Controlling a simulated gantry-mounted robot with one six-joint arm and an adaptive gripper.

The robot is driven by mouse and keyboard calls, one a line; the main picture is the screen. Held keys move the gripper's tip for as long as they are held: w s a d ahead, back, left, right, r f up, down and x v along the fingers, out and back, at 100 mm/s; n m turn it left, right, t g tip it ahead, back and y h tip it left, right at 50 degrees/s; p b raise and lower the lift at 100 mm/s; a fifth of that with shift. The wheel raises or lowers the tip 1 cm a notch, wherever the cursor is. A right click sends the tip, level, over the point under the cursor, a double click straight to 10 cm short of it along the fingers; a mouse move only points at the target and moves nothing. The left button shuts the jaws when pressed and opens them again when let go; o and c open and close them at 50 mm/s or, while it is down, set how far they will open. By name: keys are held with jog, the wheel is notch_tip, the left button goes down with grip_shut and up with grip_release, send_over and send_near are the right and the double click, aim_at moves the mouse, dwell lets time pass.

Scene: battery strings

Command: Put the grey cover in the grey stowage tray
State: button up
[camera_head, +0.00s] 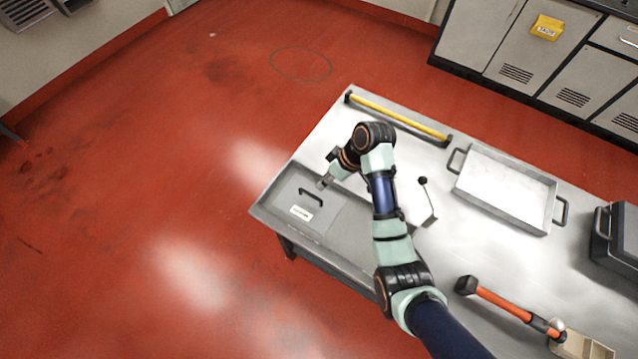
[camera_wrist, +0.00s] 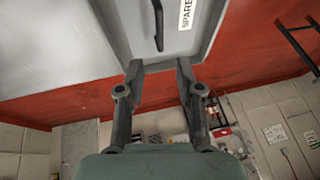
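The grey cover (camera_head: 325,216) is a flat panel with a black handle (camera_head: 311,197) and a white label, at the table's left corner in the head view. In the wrist view the grey panel (camera_wrist: 120,30), its black handle (camera_wrist: 158,25) and a label reading "SPARE" show at the top. My gripper (camera_head: 323,183) is beside the handle in the head view. In the wrist view its two fingers (camera_wrist: 160,66) are apart with nothing between them. The grey stowage tray (camera_head: 552,211), shallow with two end handles, stands right of my arm and looks empty.
A yellow bar (camera_head: 398,116) lies along the back edge. A black-knobbed lever (camera_head: 423,183) stands just right of my arm. A dark grey case (camera_head: 619,238) is at the right. An orange-handled tool (camera_head: 505,304) and a beige tray (camera_head: 585,347) lie at the front right.

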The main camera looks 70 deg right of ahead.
jog(key=shift+s+r, duration=0.15)
jog(key=shift+r, duration=0.05)
dwell(0.3)
jog(key=w+a+r+n+t+h, duration=0.15)
jog(key=w+a+r, duration=0.35)
jog(key=w+a, duration=0.5)
jog(key=w+a+r+n+t+h, duration=0.15)
jog(key=w+a+r, duration=0.4)
jog(key=a, duration=0.85)
jog(key=s+a+r+t+y, duration=0.1)
jog(key=a+r+t, duration=0.1)
jog(key=a+r, duration=0.3)
jog(key=s+a+r+t+y, duration=0.1)
jog(key=a+r, duration=0.4)
jog(key=a, duration=0.6)
jog(key=shift+r+t, duration=0.2)
jog(key=shift+t, duration=0.7)
